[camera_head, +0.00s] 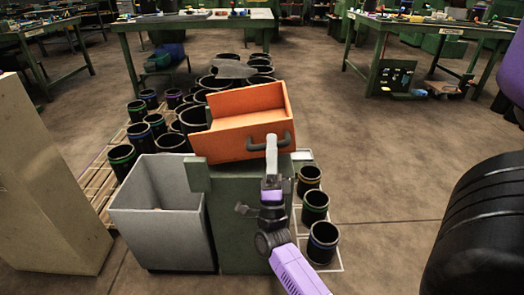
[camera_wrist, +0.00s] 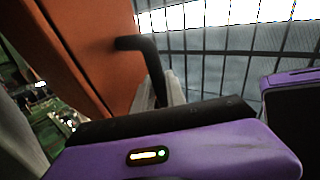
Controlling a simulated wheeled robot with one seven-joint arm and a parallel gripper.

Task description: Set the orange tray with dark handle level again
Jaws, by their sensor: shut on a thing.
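The orange tray (camera_head: 229,143) rests on a green cabinet (camera_head: 254,225) in the head view. It is tilted, with its right side higher than its left. Its dark handle (camera_head: 252,144) is on the front face, towards me. My gripper (camera_head: 271,150) is at the right end of this handle, shut on it. In the wrist view the orange wall (camera_wrist: 100,50) fills the upper left and the dark handle (camera_wrist: 153,62) runs down between the fingers. The fingertips are partly hidden there by my own wrist.
A grey open bin (camera_head: 160,235) stands left of the cabinet. Several black sleeves (camera_head: 122,158) stand on a pallet behind and left, and others (camera_head: 315,207) stand right of the cabinet. A large black ribbed roll (camera_head: 485,230) is at the right. Open floor (camera_head: 400,160) lies between.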

